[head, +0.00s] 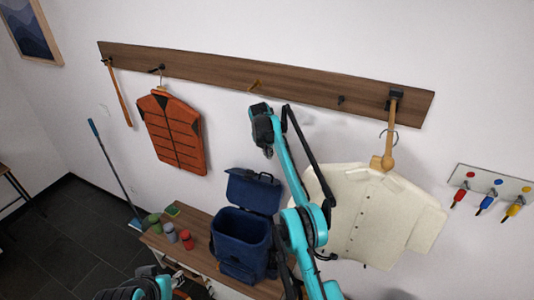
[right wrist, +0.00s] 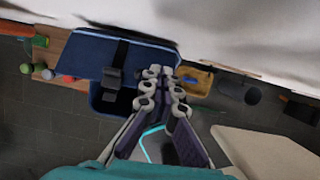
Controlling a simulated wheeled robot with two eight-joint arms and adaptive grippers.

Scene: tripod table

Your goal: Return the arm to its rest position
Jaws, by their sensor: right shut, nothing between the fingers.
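My right arm (head: 290,185) reaches up from the bottom of the head view, in front of the wall. Its gripper (head: 268,151) is raised above the blue cooler bag and below the wooden rail, apart from both. In the right wrist view the fingertips of the right gripper (right wrist: 161,72) are close together with nothing between them. The fingers cover part of the view of the bag.
A wooden rail (head: 220,72) with hooks spans the wall. An orange vest (head: 172,130) and a cream shirt (head: 365,215) hang from it, the shirt close beside my right arm. An open blue bag (head: 240,235) stands on a bench (head: 190,252). A key rack (head: 490,183) is at right.

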